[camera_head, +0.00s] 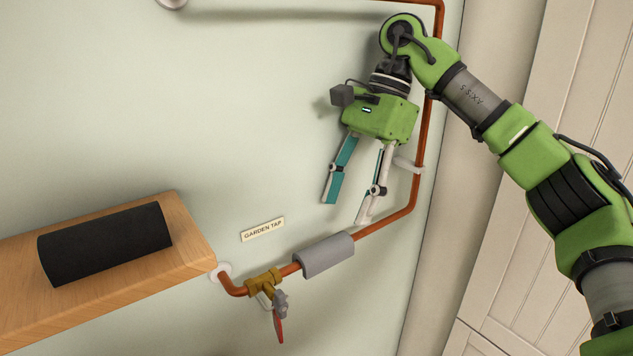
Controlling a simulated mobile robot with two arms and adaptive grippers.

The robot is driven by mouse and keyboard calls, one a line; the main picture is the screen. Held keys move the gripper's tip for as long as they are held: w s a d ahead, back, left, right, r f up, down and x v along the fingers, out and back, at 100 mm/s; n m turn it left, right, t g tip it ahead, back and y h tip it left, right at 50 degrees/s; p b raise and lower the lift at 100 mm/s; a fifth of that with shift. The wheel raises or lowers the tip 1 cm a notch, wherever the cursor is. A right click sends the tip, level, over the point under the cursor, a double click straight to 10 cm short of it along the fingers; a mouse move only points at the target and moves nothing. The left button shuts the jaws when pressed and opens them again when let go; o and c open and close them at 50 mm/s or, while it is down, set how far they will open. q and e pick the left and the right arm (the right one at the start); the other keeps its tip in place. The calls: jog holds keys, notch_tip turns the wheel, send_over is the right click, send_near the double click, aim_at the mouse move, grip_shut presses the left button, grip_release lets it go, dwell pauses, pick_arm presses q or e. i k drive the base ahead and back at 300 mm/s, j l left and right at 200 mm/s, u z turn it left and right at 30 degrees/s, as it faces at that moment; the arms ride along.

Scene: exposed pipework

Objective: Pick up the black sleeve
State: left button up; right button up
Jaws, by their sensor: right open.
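The black sleeve (105,243) is a dark cylinder lying on its side on the wooden shelf (190,222) at the left. My right gripper (346,210) is open and empty, its fingers pointing down in front of the wall. It is well to the right of the black sleeve and apart from it. Its fingertips are above the pipe and the grey sleeve (324,255) around it. My left gripper is not in view.
A copper pipe (388,224) runs down the wall and along to a brass valve (263,281) with a red lever (278,326). A "GARDEN TAP" label (263,230) is on the wall. A panelled door (560,90) is at the right. The wall above the shelf is clear.

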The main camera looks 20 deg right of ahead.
aim_at(70, 255)
jog(key=k, duration=1)
